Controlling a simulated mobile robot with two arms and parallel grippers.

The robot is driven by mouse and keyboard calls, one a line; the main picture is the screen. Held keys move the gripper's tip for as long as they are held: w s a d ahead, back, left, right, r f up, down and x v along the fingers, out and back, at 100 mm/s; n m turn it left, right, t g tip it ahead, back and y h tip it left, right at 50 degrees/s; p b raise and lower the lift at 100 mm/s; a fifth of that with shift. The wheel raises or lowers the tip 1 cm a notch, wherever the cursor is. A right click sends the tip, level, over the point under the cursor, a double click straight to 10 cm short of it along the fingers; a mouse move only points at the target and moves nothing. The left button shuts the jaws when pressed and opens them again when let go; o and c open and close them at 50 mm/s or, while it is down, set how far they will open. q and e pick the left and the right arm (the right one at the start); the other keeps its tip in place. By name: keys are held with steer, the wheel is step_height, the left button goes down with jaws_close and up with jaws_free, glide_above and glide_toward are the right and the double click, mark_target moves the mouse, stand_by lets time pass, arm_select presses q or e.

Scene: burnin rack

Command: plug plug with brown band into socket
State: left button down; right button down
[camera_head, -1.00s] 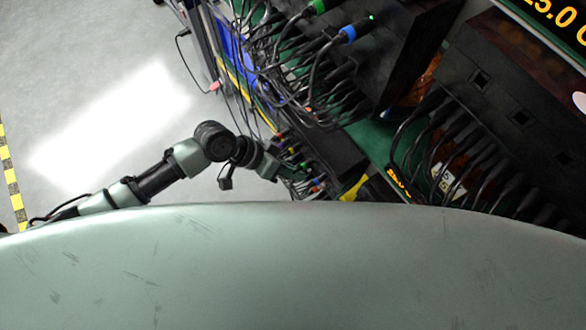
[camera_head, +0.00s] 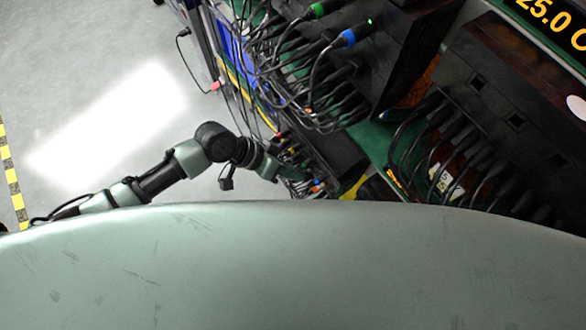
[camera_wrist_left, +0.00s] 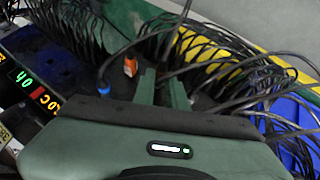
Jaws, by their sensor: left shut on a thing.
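My left gripper (camera_head: 282,172) reaches into the lower part of the rack, among black cables, in the head view. In the left wrist view its two green fingers (camera_wrist_left: 162,86) are close together, shut on a dark plug or cable that is mostly hidden between them. I cannot make out a brown band there. A blue-banded plug (camera_wrist_left: 104,72) and an orange-and-white piece (camera_wrist_left: 130,66) are beside the fingers on the left. I cannot tell which socket is empty near the fingers. My right gripper is not in view.
Dense black cables (camera_wrist_left: 225,62) crowd the right of the wrist view. A dark rack unit (camera_wrist_left: 45,52) with lit digits is at the left. In the head view, green-banded (camera_head: 318,10) and blue-banded (camera_head: 348,37) plugs sit higher up. Open floor (camera_head: 100,120) lies left of the rack.

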arm_select(q)
steer(key=shift+w+d, duration=0.4)
steer(key=shift+d, duration=0.15)
stand_by(0.4)
steer(key=c, duration=1.4)
jaws_free()
steer(key=shift+o, duration=0.2)
